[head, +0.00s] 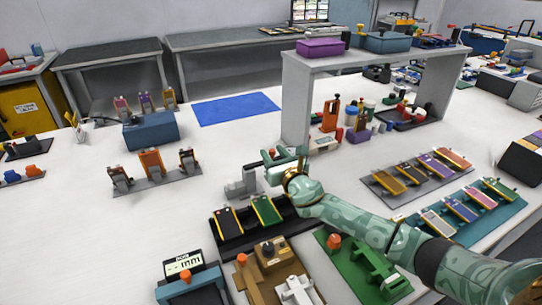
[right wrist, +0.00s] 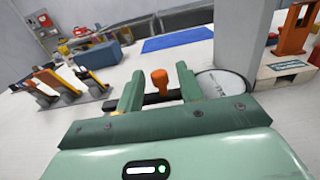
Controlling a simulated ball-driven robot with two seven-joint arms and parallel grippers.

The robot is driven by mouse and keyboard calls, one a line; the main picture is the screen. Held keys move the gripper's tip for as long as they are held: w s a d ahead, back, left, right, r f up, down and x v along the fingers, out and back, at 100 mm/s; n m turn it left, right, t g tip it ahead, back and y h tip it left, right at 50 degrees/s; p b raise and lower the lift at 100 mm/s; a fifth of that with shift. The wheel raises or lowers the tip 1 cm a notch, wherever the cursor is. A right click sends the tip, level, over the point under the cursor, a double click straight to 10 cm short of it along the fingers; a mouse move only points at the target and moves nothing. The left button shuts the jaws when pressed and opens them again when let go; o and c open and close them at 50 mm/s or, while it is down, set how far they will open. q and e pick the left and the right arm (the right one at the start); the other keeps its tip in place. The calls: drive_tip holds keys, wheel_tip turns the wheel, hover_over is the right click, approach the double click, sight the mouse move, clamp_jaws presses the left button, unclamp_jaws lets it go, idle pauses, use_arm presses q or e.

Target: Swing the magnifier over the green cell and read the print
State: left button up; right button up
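The magnifier shows in the right wrist view as a round, dark-rimmed lens (right wrist: 226,84), just right of my right finger, with an orange knob (right wrist: 160,82) on a dark bar. My right gripper (right wrist: 159,88) is open, its green fingers on either side of the knob with gaps showing. In the head view my right gripper (head: 283,166) is above the bench beside a grey stand (head: 242,184) and hides most of the lens. A green cell (head: 266,210) lies tilted in a black tray (head: 246,243), right of a dark cell (head: 228,220). Its print is too small to read. My left gripper is out of view.
A grey raised shelf (head: 296,100) stands behind my right gripper. Colored cells fill racks (head: 387,194) at right. A gauge with a display (head: 183,265) and a green fixture (head: 365,265) stand in front. A blue mat (head: 235,108) lies clear at the back.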

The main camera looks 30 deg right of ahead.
drive_tip(key=shift+w, duration=0.65)
clamp_jaws()
drive_tip(key=shift+s+r, duration=0.1)
